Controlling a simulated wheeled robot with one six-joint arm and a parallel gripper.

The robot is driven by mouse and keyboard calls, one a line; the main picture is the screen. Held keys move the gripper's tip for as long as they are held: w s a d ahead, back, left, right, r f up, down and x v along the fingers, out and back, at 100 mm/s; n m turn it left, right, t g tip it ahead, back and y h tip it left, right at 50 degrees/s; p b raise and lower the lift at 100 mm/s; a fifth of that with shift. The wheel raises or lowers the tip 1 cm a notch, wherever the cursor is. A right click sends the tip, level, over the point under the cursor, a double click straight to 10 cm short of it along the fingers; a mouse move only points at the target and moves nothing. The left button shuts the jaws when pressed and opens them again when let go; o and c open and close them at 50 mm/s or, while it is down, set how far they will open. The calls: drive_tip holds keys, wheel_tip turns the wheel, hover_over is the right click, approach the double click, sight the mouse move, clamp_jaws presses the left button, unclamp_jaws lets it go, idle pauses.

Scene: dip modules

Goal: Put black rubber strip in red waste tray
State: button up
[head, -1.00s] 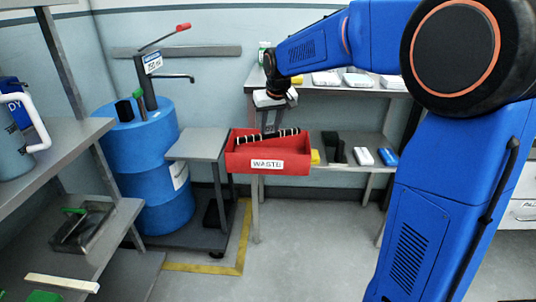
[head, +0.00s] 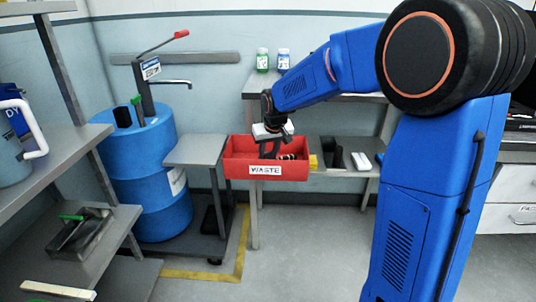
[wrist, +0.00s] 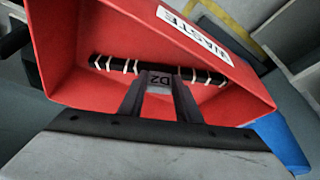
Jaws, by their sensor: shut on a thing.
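The red waste tray (head: 235,172), with a white WASTE label, stands beside the lower shelf in the head view. Its inside also shows in the wrist view (wrist: 75,30). My gripper (head: 270,154) reaches down into the tray from above. In the wrist view my gripper (wrist: 160,85) is shut on the middle of the black rubber strip (wrist: 207,77), which has white bands. The strip (head: 288,157) lies inside the tray's walls, partly hidden by the front wall in the head view. I cannot tell whether it touches the tray floor.
A grey stand (head: 200,148) and a blue drum (head: 150,165) with a pump are left of the tray. A yellow block (head: 313,161), black holders (head: 331,156) and a white item (head: 361,161) sit right of it. Two small bottles (head: 262,61) stand on the upper shelf.

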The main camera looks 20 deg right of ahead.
drive_tip(key=o, duration=1.1)
drive_tip(key=shift+f, duration=0.1)
drive_tip(key=shift+c, duration=0.2)
drive_tip(key=v, duration=1.2)
drive_tip(key=s+d, duration=0.2)
drive_tip(key=s, duration=0.8)
drive_tip(key=s+d, duration=0.3)
drive_tip(key=s, duration=0.7)
drive_tip(key=s+f, duration=0.3)
drive_tip(key=s, duration=0.5)
drive_tip(key=s+d+f+m, duration=0.1)
drive_tip(key=s+f, duration=0.3)
drive_tip(key=s, duration=0.5)
drive_tip(key=shift+d+f, duration=0.25)
drive_tip(key=shift+d, duration=0.05)
